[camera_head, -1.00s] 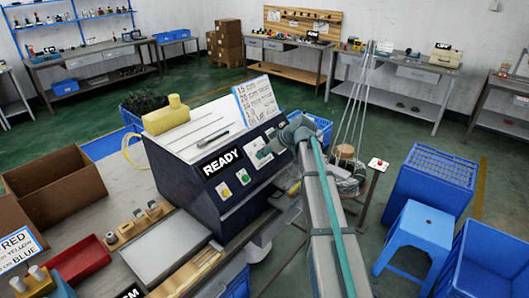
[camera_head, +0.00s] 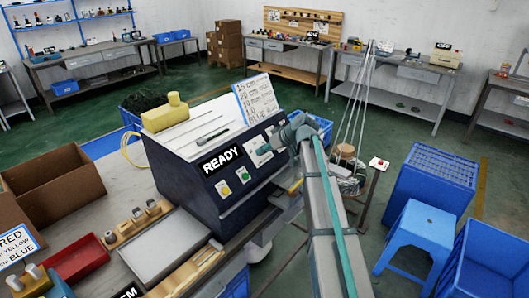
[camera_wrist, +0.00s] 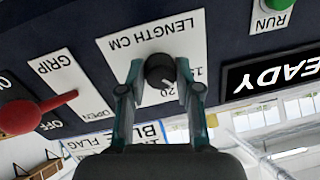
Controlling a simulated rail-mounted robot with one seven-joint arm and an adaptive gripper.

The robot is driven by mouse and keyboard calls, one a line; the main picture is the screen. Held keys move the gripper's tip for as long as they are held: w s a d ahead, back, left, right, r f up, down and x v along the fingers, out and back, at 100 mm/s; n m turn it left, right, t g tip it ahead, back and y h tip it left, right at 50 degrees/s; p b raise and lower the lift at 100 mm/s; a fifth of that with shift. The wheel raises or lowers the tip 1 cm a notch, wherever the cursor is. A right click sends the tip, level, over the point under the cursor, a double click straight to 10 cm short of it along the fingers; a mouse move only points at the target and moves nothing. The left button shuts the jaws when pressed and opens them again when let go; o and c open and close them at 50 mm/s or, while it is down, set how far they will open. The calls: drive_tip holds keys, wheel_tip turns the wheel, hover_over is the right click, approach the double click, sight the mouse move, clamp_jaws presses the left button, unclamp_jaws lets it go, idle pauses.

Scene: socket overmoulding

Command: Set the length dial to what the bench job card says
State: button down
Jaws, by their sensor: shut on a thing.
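The length dial is a black round knob (camera_wrist: 160,70) on a white plate marked LENGTH CM (camera_wrist: 150,40), upside down in the wrist view. Numbers 15 and 20 show partly beside it; the knob's exact setting is hard to read. My gripper (camera_wrist: 159,74) is shut on the knob, one finger on each side. In the head view my gripper (camera_head: 264,149) is at the front panel of the dark machine (camera_head: 185,190), mostly covering the dial. A white card (camera_head: 258,98) with handwritten lines stands on the machine. Another card (camera_head: 16,246) at the left edge names RED, YELLOW and BLUE.
A READY display (camera_head: 220,158) and yellow and green buttons (camera_head: 243,174) are beside the dial. A red GRIP lever (camera_wrist: 45,108) is close to my gripper in the wrist view. A blue stool (camera_head: 420,230) and crates stand at right.

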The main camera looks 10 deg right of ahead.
drive_tip(key=m, duration=0.3)
drive_tip(key=shift+m, duration=2.3)
drive_tip(key=c, duration=0.8)
unclamp_jaws()
drive_tip(key=v, duration=1.2)
drive_tip(key=shift+s+f, duration=0.15)
drive_tip(key=shift+s, duration=0.05)
drive_tip(key=shift+d, duration=0.15)
